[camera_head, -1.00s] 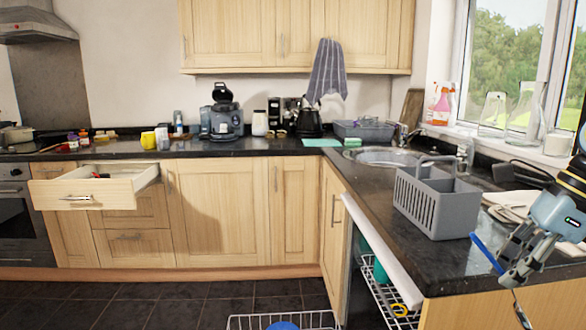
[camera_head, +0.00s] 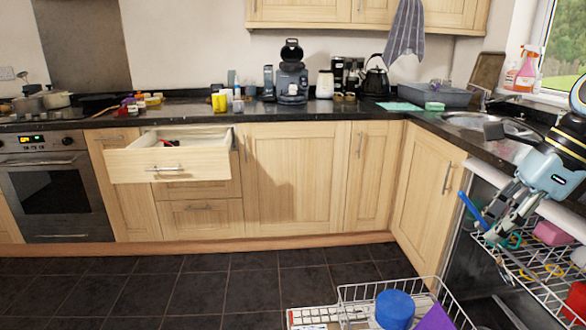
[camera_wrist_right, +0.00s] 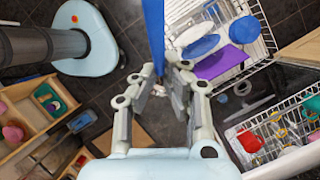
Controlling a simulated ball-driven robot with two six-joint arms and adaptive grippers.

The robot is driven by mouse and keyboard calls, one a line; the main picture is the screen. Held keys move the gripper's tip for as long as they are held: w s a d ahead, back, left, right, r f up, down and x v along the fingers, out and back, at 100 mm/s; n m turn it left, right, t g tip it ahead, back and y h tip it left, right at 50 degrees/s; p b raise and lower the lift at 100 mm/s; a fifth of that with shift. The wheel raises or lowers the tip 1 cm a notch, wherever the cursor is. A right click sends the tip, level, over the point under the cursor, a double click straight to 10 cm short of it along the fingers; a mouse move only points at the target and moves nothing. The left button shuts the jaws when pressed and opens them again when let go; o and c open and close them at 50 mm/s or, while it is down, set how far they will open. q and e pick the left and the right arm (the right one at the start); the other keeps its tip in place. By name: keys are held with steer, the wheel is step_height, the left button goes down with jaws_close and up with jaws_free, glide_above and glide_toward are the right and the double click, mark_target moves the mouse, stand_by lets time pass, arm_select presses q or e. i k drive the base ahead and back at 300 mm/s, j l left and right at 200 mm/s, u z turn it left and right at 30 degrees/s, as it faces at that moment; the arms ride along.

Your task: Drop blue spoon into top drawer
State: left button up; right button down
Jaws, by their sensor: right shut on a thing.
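The blue spoon (camera_head: 472,208) is held in my right gripper (camera_head: 490,228), at the right of the head view, above the open dishwasher racks. In the right wrist view the spoon (camera_wrist_right: 153,35) shows as a long blue bar between the fingers of the right gripper (camera_wrist_right: 160,78), which are shut on it. The top drawer (camera_head: 152,164) stands pulled out at the left, under the back counter. Small red and dark items show inside it. The gripper is well to the right of the drawer and nearer to me. My left gripper is not in view.
A dishwasher rack (camera_head: 350,290) with a blue bowl (camera_head: 395,309) and a purple item (camera_head: 436,318) stands low in front. Another rack (camera_head: 545,275) lies under the gripper. An oven (camera_head: 57,185) is left of the drawer. The tiled floor (camera_head: 215,290) before the drawers is clear.

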mark_target(170, 145)
steer(key=i+j, duration=0.1)
steer(key=j, duration=0.3)
steer(key=i+j, duration=0.15)
steer(key=j, duration=0.25)
steer(key=i+j, duration=0.1)
steer(key=j, duration=0.35)
steer(key=i+j, duration=0.15)
steer(key=j, duration=0.25)
steer(key=i+j, duration=0.1)
steer(key=j, duration=0.3)
steer(key=i+j, duration=0.15)
steer(key=j, duration=0.25)
steer(key=i+j, duration=0.85)
steer(key=i+j+u, duration=0.1)
steer(key=i+j, duration=0.7)
steer(key=i, duration=0.2)
